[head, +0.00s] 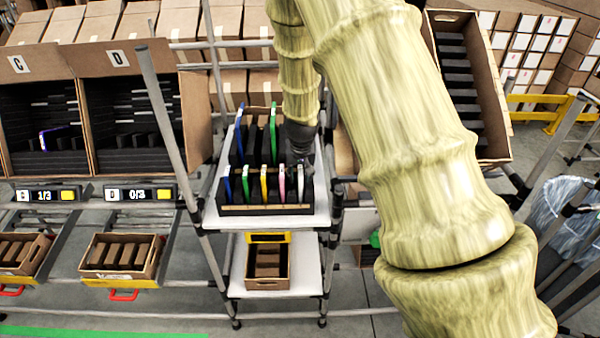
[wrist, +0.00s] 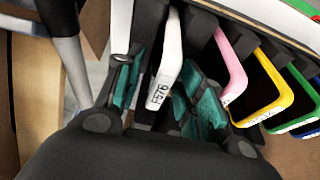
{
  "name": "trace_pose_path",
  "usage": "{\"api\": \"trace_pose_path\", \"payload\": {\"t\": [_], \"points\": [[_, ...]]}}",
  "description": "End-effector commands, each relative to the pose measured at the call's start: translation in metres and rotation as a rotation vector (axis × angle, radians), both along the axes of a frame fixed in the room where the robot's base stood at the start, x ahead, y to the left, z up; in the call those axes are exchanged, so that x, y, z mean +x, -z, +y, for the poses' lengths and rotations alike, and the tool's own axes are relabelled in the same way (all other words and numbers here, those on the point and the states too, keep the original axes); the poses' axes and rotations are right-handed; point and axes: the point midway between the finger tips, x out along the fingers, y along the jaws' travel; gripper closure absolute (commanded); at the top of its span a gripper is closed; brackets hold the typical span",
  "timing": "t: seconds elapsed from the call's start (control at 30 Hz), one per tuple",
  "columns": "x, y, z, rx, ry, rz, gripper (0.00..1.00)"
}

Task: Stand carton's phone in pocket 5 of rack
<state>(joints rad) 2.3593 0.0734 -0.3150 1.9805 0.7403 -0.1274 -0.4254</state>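The black rack (head: 222,198) stands on a white shelf, with several coloured phones upright in two rows. Its front row runs blue, green, yellow, pink, white from left to right. A phone with a blue-purple edge (head: 60,130) leans in the tilted carton C (head: 32,75). My gripper (head: 300,158) is over the right end of the rack. In the wrist view it (wrist: 160,82) is open, its teal-padded fingers on either side of the white phone (wrist: 167,62), with gaps visible. The pink phone (wrist: 231,62) is close beside the right finger. Pocket numbers cannot be read.
Carton D (head: 125,65) is beside carton C and shows no phone; its display reads 0/3. A small divided box (head: 267,284) sits on the lower shelf. Grey posts (head: 168,100) flank the rack. Another tilted carton (head: 490,90) stands at the right.

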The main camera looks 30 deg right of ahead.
Motion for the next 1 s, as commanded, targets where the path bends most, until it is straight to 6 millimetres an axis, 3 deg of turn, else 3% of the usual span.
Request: {"api": "trace_pose_path", "payload": {"t": [0.27, 0.8, 1.0], "points": [[-0.003, -0.011, 0.002, -0.001, -0.001, -0.001, 0.62], [-0.024, -0.092, 0.014, -0.001, -0.001, -0.002, 0.62], [-0.029, -0.109, 0.017, -0.001, 0.000, -0.002, 0.62]]}}
